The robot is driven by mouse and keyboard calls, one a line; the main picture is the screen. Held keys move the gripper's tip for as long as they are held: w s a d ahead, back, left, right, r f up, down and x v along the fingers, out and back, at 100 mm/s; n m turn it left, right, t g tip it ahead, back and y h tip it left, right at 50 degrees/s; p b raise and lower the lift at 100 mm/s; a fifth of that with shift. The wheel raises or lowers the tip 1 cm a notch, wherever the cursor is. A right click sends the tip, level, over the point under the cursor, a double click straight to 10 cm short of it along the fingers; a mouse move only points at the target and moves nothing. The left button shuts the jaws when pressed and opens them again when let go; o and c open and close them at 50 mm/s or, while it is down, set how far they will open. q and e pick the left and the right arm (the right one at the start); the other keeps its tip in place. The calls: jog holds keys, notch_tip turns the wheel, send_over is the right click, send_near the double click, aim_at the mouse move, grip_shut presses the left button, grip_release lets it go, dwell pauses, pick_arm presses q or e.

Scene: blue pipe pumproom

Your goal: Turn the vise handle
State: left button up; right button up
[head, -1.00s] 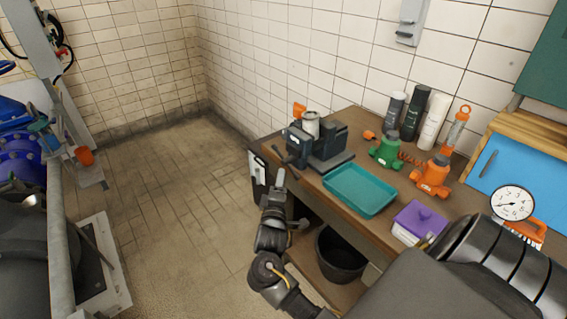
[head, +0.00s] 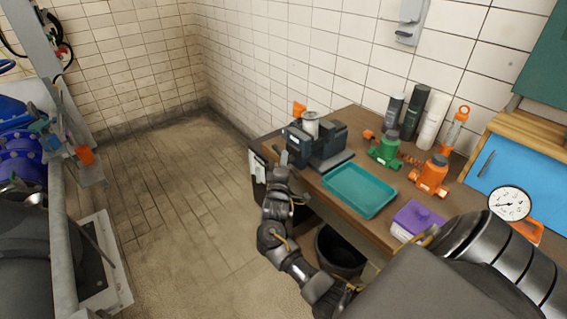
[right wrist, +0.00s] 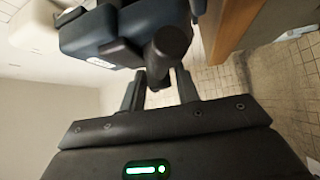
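The dark blue-grey vise (head: 326,148) stands on the far left corner of the workbench. Its dark handle is mostly hidden behind my gripper in the head view; in the right wrist view a thick dark rounded handle end (right wrist: 168,45) shows in front of the vise body (right wrist: 105,35). My right gripper (head: 283,160) is at the left front of the vise, close to the handle. In the right wrist view the two fingers (right wrist: 160,76) are apart, with the handle end at or just beyond their tips. I cannot tell whether they touch it. My left gripper is not in view.
A black bucket (head: 340,252) sits below. The floor to the left is clear.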

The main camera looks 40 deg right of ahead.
grip_shut()
jog(key=shift+f, duration=0.1)
